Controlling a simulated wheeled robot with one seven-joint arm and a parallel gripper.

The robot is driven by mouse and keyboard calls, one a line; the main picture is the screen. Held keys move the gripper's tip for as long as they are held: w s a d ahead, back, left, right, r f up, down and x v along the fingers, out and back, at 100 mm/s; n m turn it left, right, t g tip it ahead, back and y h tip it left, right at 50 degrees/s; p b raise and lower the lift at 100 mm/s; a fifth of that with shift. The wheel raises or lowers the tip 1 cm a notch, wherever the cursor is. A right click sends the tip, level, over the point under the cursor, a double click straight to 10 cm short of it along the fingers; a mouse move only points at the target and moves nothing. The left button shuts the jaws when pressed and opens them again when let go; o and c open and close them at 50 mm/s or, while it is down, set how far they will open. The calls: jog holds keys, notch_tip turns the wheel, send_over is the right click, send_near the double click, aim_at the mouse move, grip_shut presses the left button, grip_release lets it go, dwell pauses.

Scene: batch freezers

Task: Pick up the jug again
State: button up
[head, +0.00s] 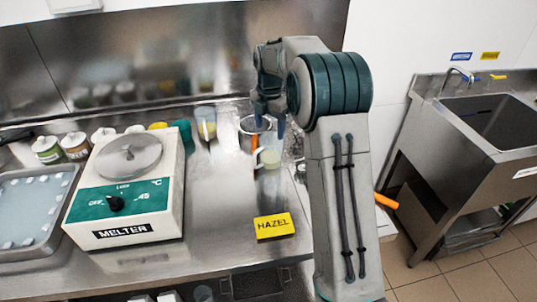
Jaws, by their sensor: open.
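My gripper (269,126) is open, its two dark fingers pointing down at the back of the steel counter. A round steel vessel (246,124), which may be the jug, stands right behind and beside the fingers. The fingers and arm partly hide it, and I cannot tell whether they touch it.
A white melter (128,190) stands left, with a tray (32,215) beside it and several lidded jars (76,146) behind. A yellow HAZEL card (274,226) lies at the counter's front. Clear counter lies between melter and card. A steel sink (492,122) is at right.

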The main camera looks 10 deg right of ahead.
aim_at(268, 141)
jog(key=f, duration=0.3)
jog(key=f+p, duration=0.1)
jog(key=f, duration=0.1)
jog(key=shift+s+a+f, duration=0.25)
jog(key=shift+f, duration=0.05)
jog(key=shift+c, duration=0.2)
jog(key=c, duration=1)
